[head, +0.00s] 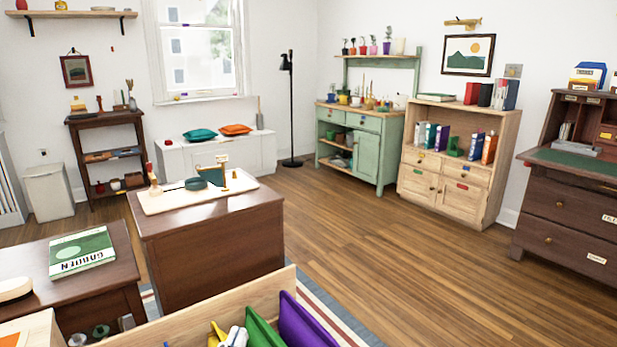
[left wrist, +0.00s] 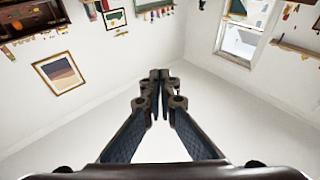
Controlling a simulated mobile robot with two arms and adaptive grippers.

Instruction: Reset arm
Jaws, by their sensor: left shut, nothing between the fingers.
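My left gripper (left wrist: 160,76) shows in the left wrist view, with its two dark fingertips together in the middle and nothing between them. It is held up in open air, away from any object. Behind it are pale walls and a plain white surface, and the room looks upside down in this view. I cannot make out either gripper in the head view. My right gripper is in neither view.
Close in front stands a wooden crate (head: 200,309) with green and purple items. Beyond are a brown cabinet (head: 215,250) with a board on top and a table with a green book (head: 82,252). Open wood floor (head: 400,270) lies to the right.

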